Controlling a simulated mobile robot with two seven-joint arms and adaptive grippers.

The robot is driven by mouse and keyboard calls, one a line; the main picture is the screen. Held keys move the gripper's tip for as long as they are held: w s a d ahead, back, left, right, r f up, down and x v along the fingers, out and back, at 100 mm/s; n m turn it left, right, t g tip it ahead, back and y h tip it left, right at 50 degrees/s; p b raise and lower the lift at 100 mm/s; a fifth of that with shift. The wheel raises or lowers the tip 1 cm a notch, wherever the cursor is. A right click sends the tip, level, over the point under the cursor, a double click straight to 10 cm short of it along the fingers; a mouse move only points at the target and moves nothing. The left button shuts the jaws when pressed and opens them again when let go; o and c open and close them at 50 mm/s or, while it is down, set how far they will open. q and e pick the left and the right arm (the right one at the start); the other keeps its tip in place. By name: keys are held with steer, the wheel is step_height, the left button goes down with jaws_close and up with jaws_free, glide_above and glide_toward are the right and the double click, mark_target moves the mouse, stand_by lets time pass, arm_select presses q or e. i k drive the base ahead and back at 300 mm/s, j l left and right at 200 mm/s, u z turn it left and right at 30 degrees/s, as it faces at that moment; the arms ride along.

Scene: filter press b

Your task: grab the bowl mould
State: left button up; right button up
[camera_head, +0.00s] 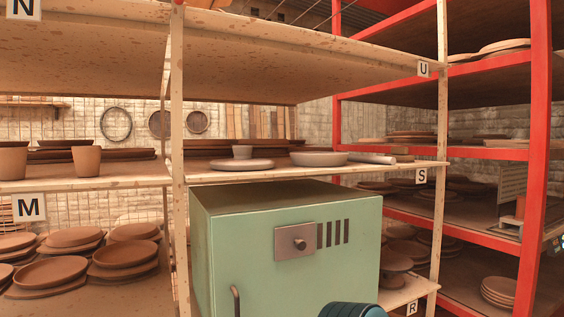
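A pale grey, shallow, wide-rimmed bowl shape (318,159), which looks like the bowl mould, sits on the middle shelf board (290,171) tagged S. It is right of the shelf's middle, near the front edge. A flat round grey disc (242,164) lies to its left, with a small pale cup shape (242,152) behind it. A light grey roller-like piece (371,158) lies to its right. Neither of my grippers shows in this view.
A green metal cabinet (250,240) stands under the S shelf. A wooden post (178,130) rises left of the bowl, another (441,120) to its right. The U shelf (290,50) hangs above. A red rack (535,150) stands at right. A dark teal ribbed object (352,310) shows at the bottom edge.

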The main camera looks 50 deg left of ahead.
mark_target(313, 159)
steer(key=u, duration=1.45)
steer(key=i+l, duration=0.15)
steer(key=l, duration=0.15)
steer(key=i+l, duration=0.15)
steer(key=l, duration=0.15)
steer(key=i+l, duration=0.15)
steer(key=l, duration=0.15)
steer(key=i+l+u, duration=0.15)
steer(key=l+u, duration=0.15)
steer(key=l, duration=0.25)
steer(key=i+l+u, duration=0.15)
steer(key=l, duration=0.15)
